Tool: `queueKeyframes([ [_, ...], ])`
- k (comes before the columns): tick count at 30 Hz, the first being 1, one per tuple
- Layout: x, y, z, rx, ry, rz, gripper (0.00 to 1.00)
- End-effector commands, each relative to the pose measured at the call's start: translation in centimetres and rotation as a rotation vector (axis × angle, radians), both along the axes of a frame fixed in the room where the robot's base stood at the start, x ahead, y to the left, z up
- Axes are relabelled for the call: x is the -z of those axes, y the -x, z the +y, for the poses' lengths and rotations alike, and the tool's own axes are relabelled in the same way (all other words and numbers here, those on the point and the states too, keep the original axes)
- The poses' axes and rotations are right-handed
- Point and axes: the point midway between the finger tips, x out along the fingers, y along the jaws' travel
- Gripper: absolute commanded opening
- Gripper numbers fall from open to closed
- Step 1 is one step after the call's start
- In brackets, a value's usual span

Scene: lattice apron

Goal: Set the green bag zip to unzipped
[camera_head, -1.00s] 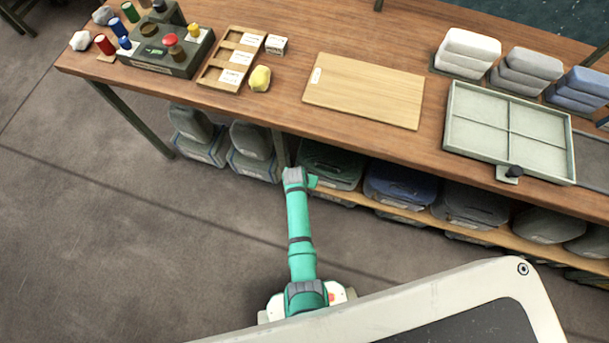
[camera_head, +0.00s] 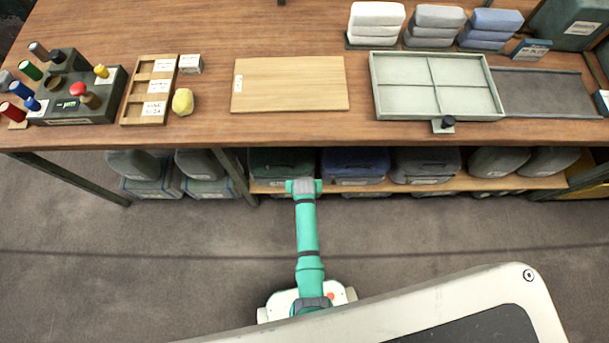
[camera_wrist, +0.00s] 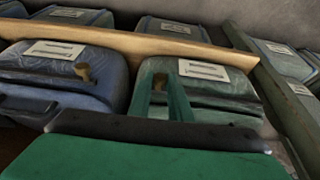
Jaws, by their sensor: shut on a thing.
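The green bag (camera_head: 270,163) sits on the shelf under the table, partly hidden by the table edge and my arm. It also shows in the wrist view (camera_wrist: 222,88), with a white label on it. My gripper (camera_head: 304,186) is at the front of this bag, towards its right side in the head view. In the wrist view my gripper's green fingers (camera_wrist: 161,92) are shut on a small brown zip pull (camera_wrist: 160,79) on the green bag. The fingers hide part of the pull. The zip line itself is hard to make out.
A blue bag (camera_head: 352,165) with its own brown pull (camera_wrist: 82,71) stands beside the green bag. A grey bag (camera_head: 425,163) follows to the right. A table leg (camera_head: 237,175) stands left of the green bag. The wooden tabletop (camera_head: 210,100) overhangs the shelf. The floor in front is clear.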

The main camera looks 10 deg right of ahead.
Motion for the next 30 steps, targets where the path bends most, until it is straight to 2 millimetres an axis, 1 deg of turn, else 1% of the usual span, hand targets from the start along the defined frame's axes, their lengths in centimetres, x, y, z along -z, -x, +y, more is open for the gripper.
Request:
queueKeyframes([
  [1, 0.1, 0.22, 0.0, -0.006, 0.0, 0.005, 0.0],
  [16, 0.14, 0.31, -0.22, -0.014, 0.002, 0.006, 0.0],
  [17, 0.15, 0.31, -0.24, -0.013, 0.003, 0.006, 0.23],
  [18, 0.15, 0.32, -0.27, -0.013, 0.003, 0.006, 0.32],
  [19, 0.14, 0.3, -0.25, -0.013, 0.003, 0.006, 0.36],
  [30, -0.21, 0.24, -0.02, -0.016, 0.001, 0.002, 0.36],
])
